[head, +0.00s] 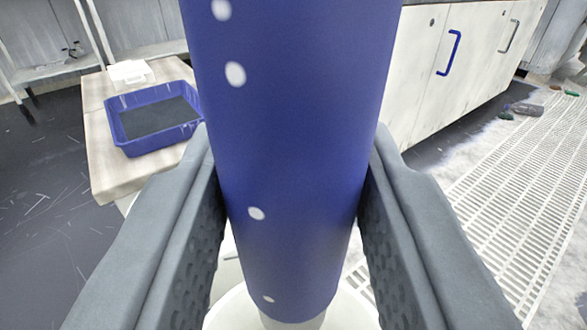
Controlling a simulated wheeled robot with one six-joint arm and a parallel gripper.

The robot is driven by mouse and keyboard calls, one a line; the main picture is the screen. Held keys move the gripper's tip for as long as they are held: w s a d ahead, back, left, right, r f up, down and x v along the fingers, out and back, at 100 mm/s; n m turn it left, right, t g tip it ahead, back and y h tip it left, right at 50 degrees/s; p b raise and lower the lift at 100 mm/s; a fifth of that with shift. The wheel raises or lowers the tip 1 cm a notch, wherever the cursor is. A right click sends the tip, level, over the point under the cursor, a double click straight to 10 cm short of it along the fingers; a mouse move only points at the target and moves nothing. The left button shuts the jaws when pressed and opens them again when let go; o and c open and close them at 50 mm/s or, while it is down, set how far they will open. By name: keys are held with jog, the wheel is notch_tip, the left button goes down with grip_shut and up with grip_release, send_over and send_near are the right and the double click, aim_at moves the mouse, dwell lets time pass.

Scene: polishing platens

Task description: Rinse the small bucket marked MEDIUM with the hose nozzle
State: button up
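My gripper (290,190) has its two grey fingers on either side of a large blue cylinder (290,120) with white dots. Both fingers press against its sides, so the gripper is shut on it. The cylinder stands upright in the picture and fills the middle of the view. Its top runs out of the frame. I cannot tell whether it is the hose nozzle. A round white surface (225,315) shows below its lower end. No bucket marked MEDIUM can be made out.
A blue tray (118,140) with a dark inside sits on a pale table (103,175) at left, near a small white object (130,71). White cabinets (425,95) with handles stand at right. A slotted floor grate (500,180) runs beside them, with small items (524,109) beyond.

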jog(key=shift+a, duration=0.2)
jog(key=s+a, duration=1.2)
jog(key=a, duration=0.4)
jog(key=shift+a, duration=0.3)
